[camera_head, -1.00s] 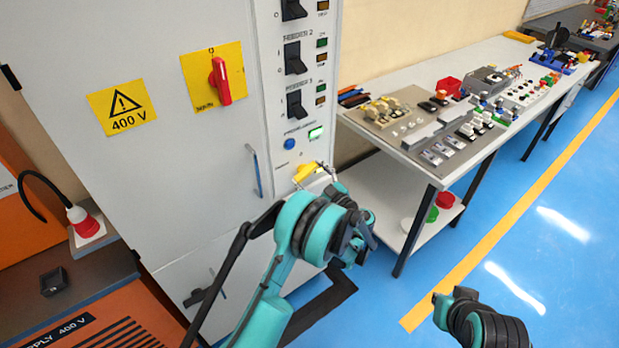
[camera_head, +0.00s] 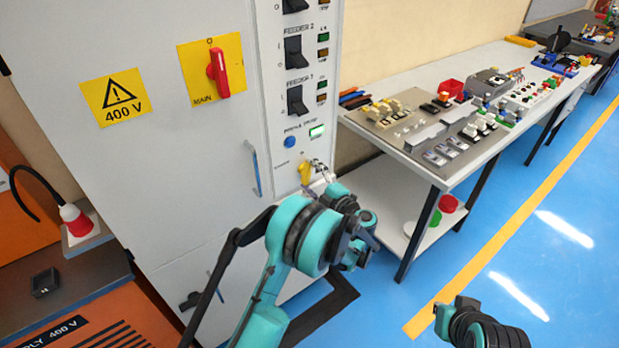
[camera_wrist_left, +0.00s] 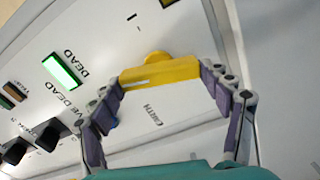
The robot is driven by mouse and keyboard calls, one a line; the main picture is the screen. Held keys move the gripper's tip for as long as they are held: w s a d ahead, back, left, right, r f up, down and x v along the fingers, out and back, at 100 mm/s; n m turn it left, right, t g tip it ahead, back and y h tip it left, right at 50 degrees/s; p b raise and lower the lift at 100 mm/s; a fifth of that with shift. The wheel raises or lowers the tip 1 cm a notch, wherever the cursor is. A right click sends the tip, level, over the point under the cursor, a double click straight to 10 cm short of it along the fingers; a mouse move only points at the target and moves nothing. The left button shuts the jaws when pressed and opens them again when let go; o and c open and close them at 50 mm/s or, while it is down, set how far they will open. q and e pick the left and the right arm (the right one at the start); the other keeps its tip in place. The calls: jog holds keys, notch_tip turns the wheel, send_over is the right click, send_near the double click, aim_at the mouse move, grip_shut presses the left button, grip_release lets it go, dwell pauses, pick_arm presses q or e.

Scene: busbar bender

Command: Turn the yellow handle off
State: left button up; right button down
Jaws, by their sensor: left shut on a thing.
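The yellow handle (camera_head: 305,172) sits low on the control strip of the grey cabinet, below a lit green indicator (camera_head: 317,131). It stands close to upright in the head view. In the left wrist view the handle (camera_wrist_left: 160,72) is a yellow bar with a round yellow hub behind it. My left gripper (camera_head: 320,176) is at the handle. In the left wrist view the fingers of my left gripper (camera_wrist_left: 160,80) are shut on the bar's two ends.
A red main switch (camera_head: 219,73) on a yellow plate, a blue button (camera_head: 289,142) and black feeder switches (camera_head: 296,100) are on the cabinet. A blue door handle (camera_head: 253,168) is left of my gripper. A parts-covered workbench (camera_head: 447,179) stands to the right.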

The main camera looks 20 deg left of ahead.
pick_arm(q)
jog(key=shift+n+b, duration=0.3)
jog(key=shift+n, duration=1.2)
jog(key=o, duration=1.1)
jog(key=shift+f, duration=0.1)
jog(key=shift+o, duration=0.2)
jog(key=v, duration=1.2)
